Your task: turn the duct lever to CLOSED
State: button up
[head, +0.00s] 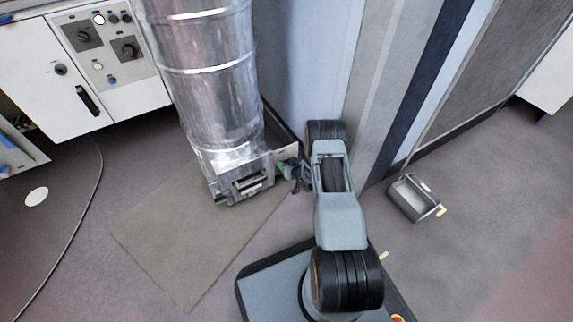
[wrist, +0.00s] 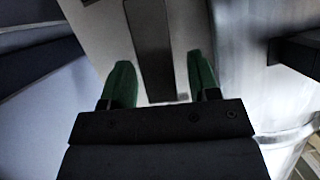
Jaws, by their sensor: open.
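The silver duct (head: 212,85) comes down to a metal box (head: 240,186) with a dark slotted front near the floor. A pale plate (head: 289,151) sticks out at the box's right side. My gripper (head: 284,170) is at this plate, partly hidden by my arm. In the wrist view my gripper (wrist: 160,62) has two green fingers held apart. A dark flat bar, seemingly the duct lever (wrist: 150,45), lies between the fingers in the picture, in front of the pale plate (wrist: 98,30). Gaps show on both sides of it. No CLOSED marking is legible.
A white cabinet (head: 120,95) with knobs and buttons stands at the upper left. A flat brown mat (head: 165,245) lies under the box. A grey open bin (head: 412,199) sits on the floor to the right of my arm. A striped wall (head: 385,90) rises behind my arm. A cable (head: 90,205) crosses the left floor.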

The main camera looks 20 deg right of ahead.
jog(key=shift+c, duration=0.4)
grip_shut()
